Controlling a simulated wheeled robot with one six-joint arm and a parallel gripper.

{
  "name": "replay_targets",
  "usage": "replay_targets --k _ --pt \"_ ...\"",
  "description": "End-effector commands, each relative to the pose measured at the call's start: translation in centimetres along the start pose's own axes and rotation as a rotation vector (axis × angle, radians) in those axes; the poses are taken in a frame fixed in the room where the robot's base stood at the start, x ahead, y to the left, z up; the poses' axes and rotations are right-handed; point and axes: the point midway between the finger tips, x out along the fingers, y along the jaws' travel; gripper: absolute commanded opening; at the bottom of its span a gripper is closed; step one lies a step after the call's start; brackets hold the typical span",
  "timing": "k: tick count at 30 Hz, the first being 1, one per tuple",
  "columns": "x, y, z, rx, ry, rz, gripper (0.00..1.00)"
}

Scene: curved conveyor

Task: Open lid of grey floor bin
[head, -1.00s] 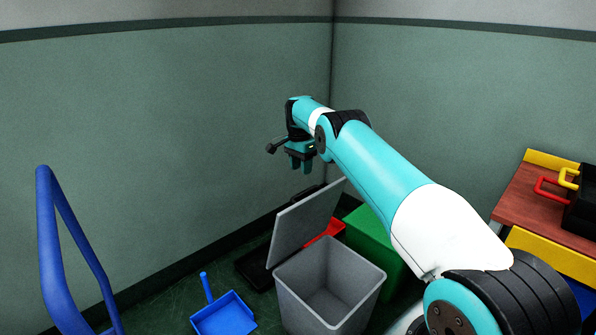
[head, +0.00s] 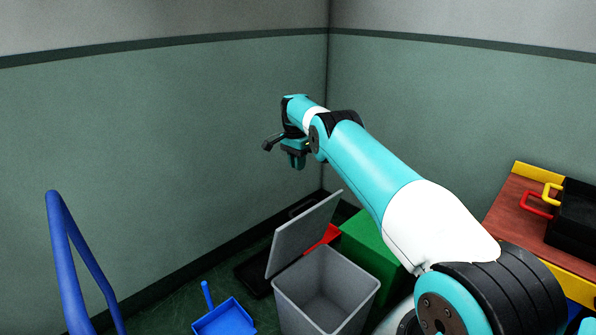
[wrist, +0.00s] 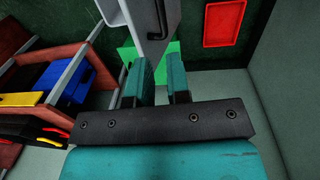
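The grey floor bin (head: 345,296) stands at the bottom centre of the head view with its inside showing. Its grey lid (head: 301,233) is raised and leans back at a steep tilt over the bin's left rear edge. My gripper (head: 297,164) hangs above the lid, apart from it, with its fingers pointing down. In the wrist view my gripper (wrist: 158,82) has its two teal fingers apart with nothing held between them.
A green box (head: 366,243) stands right behind the bin. A blue dustpan (head: 226,317) lies on the floor at its left. A blue rail (head: 60,240) rises at the far left. A brown surface with a black case (head: 577,220) is at the right. Walls meet behind my gripper.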

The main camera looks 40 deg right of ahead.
Motion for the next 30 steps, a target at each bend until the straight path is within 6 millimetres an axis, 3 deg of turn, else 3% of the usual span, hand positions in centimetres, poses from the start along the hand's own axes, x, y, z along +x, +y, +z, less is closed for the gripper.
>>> replay_targets --k 2,10,15,21,26,30 --pt "0.6 0.2 -0.6 -0.007 0.011 -0.012 0.0" --pt "4.6 2.8 -2.8 -0.063 0.057 -0.195 0.0" --pt "6.2 5.5 -1.5 -0.055 0.031 -0.352 0.0" --pt "6.6 7.6 0.2 -0.02 0.001 -0.469 0.0" --pt "7.2 7.7 0.7 -0.01 -0.006 -0.493 0.0" --pt "9.0 6.8 0.7 -0.011 -0.007 -0.49 0.0"
